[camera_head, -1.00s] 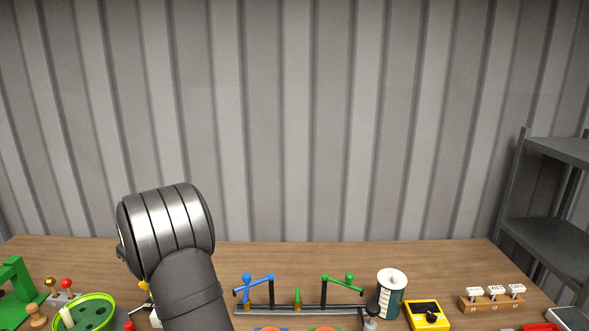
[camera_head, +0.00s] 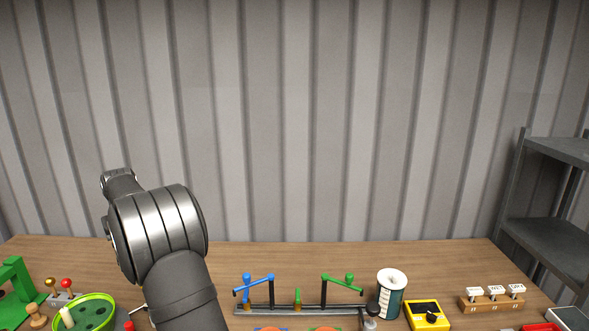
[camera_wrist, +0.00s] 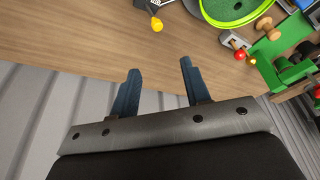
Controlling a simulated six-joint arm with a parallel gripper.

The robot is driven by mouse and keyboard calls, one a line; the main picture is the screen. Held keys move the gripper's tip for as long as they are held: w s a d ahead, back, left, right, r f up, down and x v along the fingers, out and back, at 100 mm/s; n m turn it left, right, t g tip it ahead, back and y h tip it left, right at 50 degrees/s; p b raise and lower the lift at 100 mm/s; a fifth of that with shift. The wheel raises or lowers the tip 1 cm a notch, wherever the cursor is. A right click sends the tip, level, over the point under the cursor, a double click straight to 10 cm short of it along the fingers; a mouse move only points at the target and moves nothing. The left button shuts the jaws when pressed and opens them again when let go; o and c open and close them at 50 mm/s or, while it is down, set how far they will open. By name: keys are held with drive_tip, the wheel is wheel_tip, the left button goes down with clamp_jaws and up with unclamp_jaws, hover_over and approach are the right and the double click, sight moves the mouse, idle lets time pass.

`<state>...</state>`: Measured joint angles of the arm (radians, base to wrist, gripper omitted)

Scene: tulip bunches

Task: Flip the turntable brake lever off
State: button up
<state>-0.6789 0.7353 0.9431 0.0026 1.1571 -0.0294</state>
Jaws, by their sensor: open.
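A round green-rimmed dish (camera_head: 113,300) with a dark green inside, which may be the turntable, lies at the front left of the table; part of it shows at the top of the wrist view (camera_wrist: 237,22). Beside it in the wrist view is a yellow-tipped lever (camera_wrist: 157,25) on a partly cropped dark mount. I cannot tell for certain that this is the brake lever. My gripper (camera_wrist: 160,67) has two blue fingers spread apart with nothing between them. The lever tip lies beyond the fingers, apart from them. In the head view my arm hides the gripper.
A stand with red and gold knobs (camera_head: 65,285) and a green frame (camera_head: 16,280) stand at far left. A rail with blue and green arms (camera_head: 300,308), a dark green can (camera_head: 391,294), a yellow box (camera_head: 427,316) and a label rack (camera_head: 492,298) stand rightward. The back table strip is bare.

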drive_tip(key=shift+a+m, duration=0.15)
drive_tip(key=shift+m, duration=0.25)
idle(0.3)
drive_tip(key=w+f+n, duration=0.1)
drive_tip(key=f+n, duration=0.1)
drive_tip(key=f, duration=0.3)
drive_tip(key=w+a+f+n+y, duration=0.1)
drive_tip(key=f+n, duration=0.1)
drive_tip(key=f, duration=0.4)
drive_tip(key=w+f+n, duration=0.1)
drive_tip(key=f+n, duration=0.1)
drive_tip(key=f, duration=0.4)
drive_tip(key=shift+w+a+t, duration=0.3)
drive_tip(key=shift+w+a, duration=0.05)
drive_tip(key=shift+a, duration=0.05)
drive_tip(key=shift+c, duration=0.4)
clamp_jaws()
